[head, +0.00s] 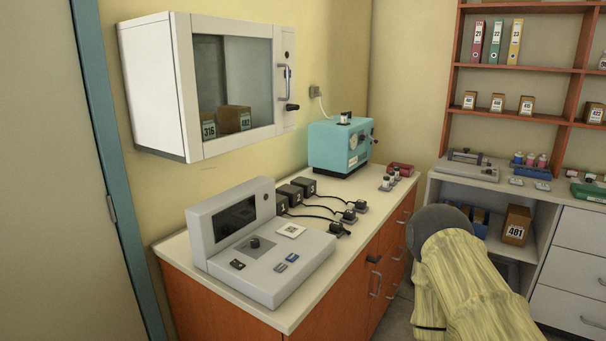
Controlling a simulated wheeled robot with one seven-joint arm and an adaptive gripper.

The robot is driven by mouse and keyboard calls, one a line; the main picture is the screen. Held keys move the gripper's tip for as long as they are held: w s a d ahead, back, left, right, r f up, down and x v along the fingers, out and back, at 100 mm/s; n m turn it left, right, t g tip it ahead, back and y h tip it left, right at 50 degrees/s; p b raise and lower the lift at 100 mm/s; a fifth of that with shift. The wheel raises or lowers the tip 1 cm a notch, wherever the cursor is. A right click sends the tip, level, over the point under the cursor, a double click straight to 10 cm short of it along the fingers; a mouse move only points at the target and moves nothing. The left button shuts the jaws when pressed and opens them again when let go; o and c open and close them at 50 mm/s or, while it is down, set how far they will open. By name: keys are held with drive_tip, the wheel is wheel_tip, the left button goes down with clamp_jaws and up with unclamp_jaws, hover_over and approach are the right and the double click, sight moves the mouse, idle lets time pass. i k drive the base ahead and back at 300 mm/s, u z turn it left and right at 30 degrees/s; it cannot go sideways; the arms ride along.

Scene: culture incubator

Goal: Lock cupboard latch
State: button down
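A white wall cupboard (150,85) with a glass door hangs at the upper left. Its door looks closed. A grey bar handle (284,82) is on the door's right side, and a small black latch (291,107) sticks out below it. A round keyhole-like spot is above the handle. The orange base cabinet (330,309) under the counter also has a black latch-like piece (373,259) above a bar handle (376,285). I cannot tell whether either latch is locked. My arm shows at the lower right, apart from both; my gripper is not in view.
The counter holds a grey console (265,262), several black numbered boxes with cables, and a teal machine (340,146). Orange shelves and a white drawer unit (570,255) stand at the right. A grey door with a blue frame (108,165) is at the left.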

sight(371, 259)
drive_tip(key=z, duration=0.45)
drive_tip(key=i, duration=1.05)
drive_tip(key=u, duration=0.45)
